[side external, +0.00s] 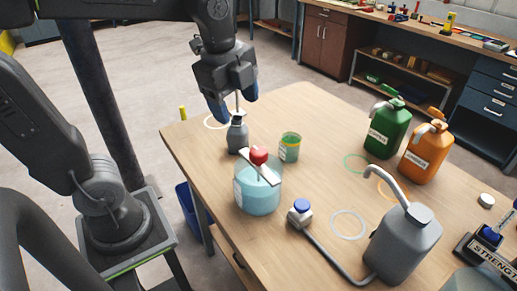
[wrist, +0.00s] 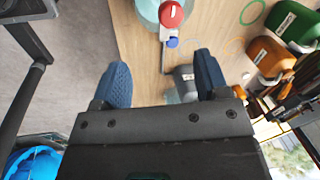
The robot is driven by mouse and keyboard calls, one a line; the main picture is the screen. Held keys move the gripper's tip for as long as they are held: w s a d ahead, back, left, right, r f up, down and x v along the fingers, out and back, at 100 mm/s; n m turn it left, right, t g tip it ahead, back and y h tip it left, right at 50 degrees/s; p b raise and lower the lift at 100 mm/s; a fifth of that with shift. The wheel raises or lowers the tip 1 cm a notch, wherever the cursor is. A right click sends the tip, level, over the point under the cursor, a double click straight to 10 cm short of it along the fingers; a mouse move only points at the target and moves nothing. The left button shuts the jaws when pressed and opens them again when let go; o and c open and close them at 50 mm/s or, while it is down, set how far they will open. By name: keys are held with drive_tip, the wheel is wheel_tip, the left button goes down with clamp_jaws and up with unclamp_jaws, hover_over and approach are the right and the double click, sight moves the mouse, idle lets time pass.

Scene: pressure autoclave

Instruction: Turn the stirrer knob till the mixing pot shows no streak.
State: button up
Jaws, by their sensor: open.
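The mixing pot (side external: 258,196) is a clear round vessel with pale blue contents near the table's left front edge. A pale bar lies across its top, with the red stirrer knob (side external: 259,155) on it. I cannot make out a streak from here. In the wrist view the red knob (wrist: 171,14) is at the top edge, beyond my fingertips. My gripper (side external: 232,108) has blue fingers, open, behind the pot and apart from the knob. It is above a small grey bottle (side external: 238,136), whose thin spout rises by the fingers; contact is unclear.
A cup of green liquid (side external: 290,148) stands right of the pot. A blue-topped fitting (side external: 301,211) with a grey hose leads to a grey jug (side external: 402,243). Green (side external: 388,128) and orange (side external: 426,151) jugs stand at the right. The table's back middle is clear.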

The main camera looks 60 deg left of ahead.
sight(259, 149)
drive_tip(key=w+m+g, duration=0.2)
drive_tip(key=w+m, duration=0.3)
drive_tip(key=m, duration=0.5)
drive_tip(key=f, duration=1.3)
drive_tip(key=shift+d+f, duration=0.2)
drive_tip(key=shift+f, duration=0.1)
drive_tip(key=c, duration=0.9)
